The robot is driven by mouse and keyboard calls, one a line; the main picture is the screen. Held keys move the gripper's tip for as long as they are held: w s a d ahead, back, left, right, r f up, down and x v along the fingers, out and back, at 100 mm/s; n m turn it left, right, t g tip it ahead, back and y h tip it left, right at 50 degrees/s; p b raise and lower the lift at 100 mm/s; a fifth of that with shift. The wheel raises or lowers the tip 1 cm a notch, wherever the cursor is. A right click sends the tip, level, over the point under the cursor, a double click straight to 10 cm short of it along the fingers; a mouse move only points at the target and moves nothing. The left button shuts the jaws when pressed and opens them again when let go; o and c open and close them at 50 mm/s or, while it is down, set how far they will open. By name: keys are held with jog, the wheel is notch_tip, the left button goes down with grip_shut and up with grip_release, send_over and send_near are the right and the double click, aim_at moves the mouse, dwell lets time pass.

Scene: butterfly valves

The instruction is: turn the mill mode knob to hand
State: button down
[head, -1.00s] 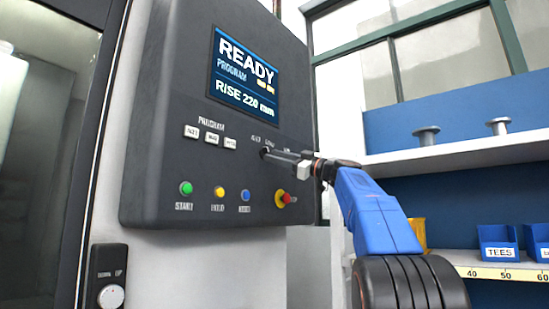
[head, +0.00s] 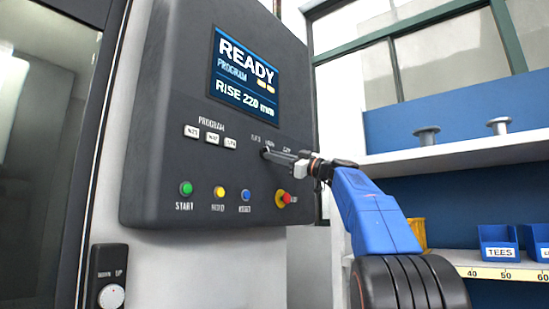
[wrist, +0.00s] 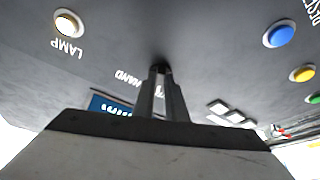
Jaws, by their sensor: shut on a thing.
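The mill's dark control panel (head: 160,100) faces me in the head view. The small dark mode knob (head: 264,152) sits below a row of small, blurred labels, and it also shows between the fingertips in the wrist view (wrist: 160,67). My gripper (head: 270,153) reaches it from the right and is shut on it. In the wrist view my gripper (wrist: 161,72) covers most of the knob, so its pointing direction cannot be told. A HAND label (wrist: 128,78) reads upside down beside the fingers there.
Below the knob are a green START button (head: 186,188), a yellow button (head: 219,192), a blue button (head: 245,195) and a red-and-yellow stop button (head: 282,199). The screen (head: 245,75) reads READY. Shelves with blue bins (head: 498,240) stand at the right.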

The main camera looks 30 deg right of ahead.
jog(key=m+t+h, duration=0.1)
jog(key=m+h, duration=0.1)
jog(key=m, duration=0.3)
jog(key=a+m+t+h, duration=0.1)
jog(key=m+h, duration=0.2)
jog(key=m, duration=0.2)
jog(key=m+h, duration=0.3)
jog(key=m, duration=0.3)
jog(key=shift+s+a+t, duration=0.15)
jog(key=shift+s+t, duration=0.1)
jog(key=shift+t, duration=0.15)
jog(key=shift+m, duration=0.4)
jog(key=c, duration=1.8)
grip_release()
jog(key=shift+s, duration=0.1)
jog(key=v, duration=1.7)
jog(key=shift+s+a, duration=0.15)
